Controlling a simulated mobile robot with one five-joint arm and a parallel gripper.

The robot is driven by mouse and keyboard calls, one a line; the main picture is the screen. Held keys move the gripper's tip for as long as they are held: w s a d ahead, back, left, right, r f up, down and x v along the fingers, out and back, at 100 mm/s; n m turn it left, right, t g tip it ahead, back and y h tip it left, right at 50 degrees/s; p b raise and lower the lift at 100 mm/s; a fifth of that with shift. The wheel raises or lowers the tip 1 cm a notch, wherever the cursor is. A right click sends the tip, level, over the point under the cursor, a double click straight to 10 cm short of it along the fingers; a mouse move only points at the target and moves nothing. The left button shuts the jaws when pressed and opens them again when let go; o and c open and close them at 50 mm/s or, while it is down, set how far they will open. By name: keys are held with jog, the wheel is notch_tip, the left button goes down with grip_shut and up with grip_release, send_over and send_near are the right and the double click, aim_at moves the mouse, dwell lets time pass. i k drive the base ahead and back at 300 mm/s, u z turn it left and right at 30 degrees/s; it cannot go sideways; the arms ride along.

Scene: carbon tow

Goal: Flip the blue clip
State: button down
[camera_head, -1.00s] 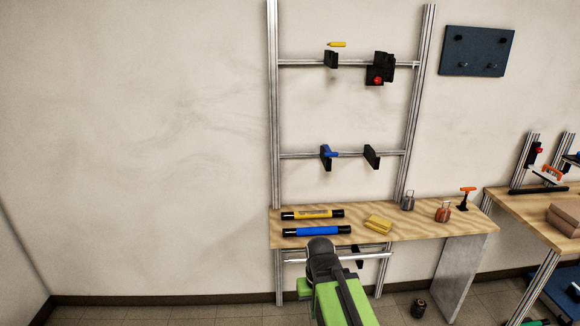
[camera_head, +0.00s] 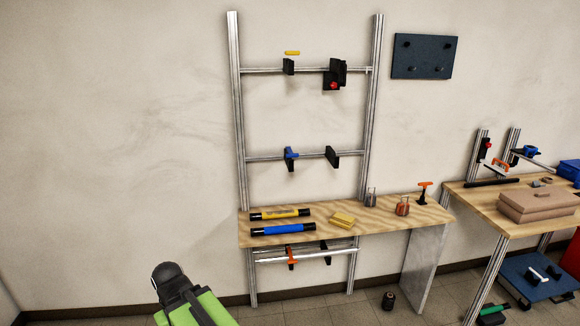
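The blue clip (camera_head: 291,154) sits on a black bracket (camera_head: 290,164) on the middle rail of the metal frame, left of centre. It looks like a small blue lever pointing right along the rail; its exact position is too small to tell. My arm, green and black (camera_head: 185,298), shows at the bottom left, well below and left of the clip. Its fingers cannot be made out, so whether the gripper is open or shut is unclear.
A yellow clip (camera_head: 292,53) is at the upper rail, a red one (camera_head: 333,86) beside it, an orange one (camera_head: 291,259) on the low rail. A wooden bench (camera_head: 375,215) holds yellow and blue rollers, a yellow block and jars. Wall and floor at left are clear.

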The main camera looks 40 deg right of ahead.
aim_at(291, 155)
jog(key=z, duration=0.05)
jog(key=i, duration=1)
